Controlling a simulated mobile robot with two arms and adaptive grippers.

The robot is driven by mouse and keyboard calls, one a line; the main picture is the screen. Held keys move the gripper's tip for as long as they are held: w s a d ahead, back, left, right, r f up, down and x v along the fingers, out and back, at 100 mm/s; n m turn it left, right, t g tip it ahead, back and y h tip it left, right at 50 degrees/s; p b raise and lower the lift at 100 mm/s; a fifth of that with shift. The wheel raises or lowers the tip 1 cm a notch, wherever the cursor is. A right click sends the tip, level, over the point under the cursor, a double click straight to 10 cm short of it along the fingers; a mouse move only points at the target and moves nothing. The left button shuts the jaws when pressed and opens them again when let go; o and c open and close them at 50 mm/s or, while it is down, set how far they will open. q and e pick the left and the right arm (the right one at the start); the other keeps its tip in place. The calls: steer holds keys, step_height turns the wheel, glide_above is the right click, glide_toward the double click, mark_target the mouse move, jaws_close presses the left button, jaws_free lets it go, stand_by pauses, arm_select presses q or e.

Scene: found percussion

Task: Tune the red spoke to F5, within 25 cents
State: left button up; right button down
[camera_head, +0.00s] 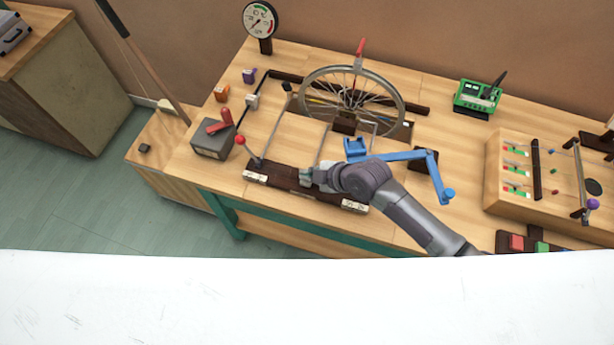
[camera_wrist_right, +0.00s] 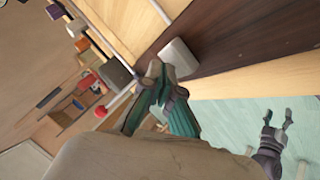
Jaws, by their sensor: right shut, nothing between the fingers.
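A spoked wheel (camera_head: 304,91) stands upright at the back middle of the bench, with a red-tipped piece (camera_head: 361,46) at its top. Yellow and blue show low among its spokes; I cannot pick out a red spoke. A round dial gauge (camera_head: 259,20) stands behind, to its left. A green meter (camera_head: 478,97) sits to its right; its reading is too small to tell. My right gripper (camera_head: 305,176) is shut and empty over the dark front bar (camera_head: 275,179). In the wrist view its fingertips (camera_wrist_right: 163,82) are close beside a pale grey block (camera_wrist_right: 179,58). My left gripper (camera_wrist_right: 278,115) appears open there, over the floor.
A red-knobbed lever (camera_head: 240,141) rises left of my right gripper. A grey box (camera_head: 212,141) with a red handle stands at the bench's left. A blue crank (camera_head: 414,156) lies just beyond my right arm. A wooden panel (camera_head: 496,193) fills the right side.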

steer(key=shift+f+b, duration=0.35)
steer(key=shift+f, duration=0.2)
steer(key=shift+r, duration=0.15)
stand_by(0.4)
steer(key=shift+r+p, duration=0.9)
steer(key=shift+r, duration=0.1)
step_height(320, 180, up, 5)
steer(key=p, duration=0.4)
steer(key=shift+p, duration=0.3)
stand_by(1.9)
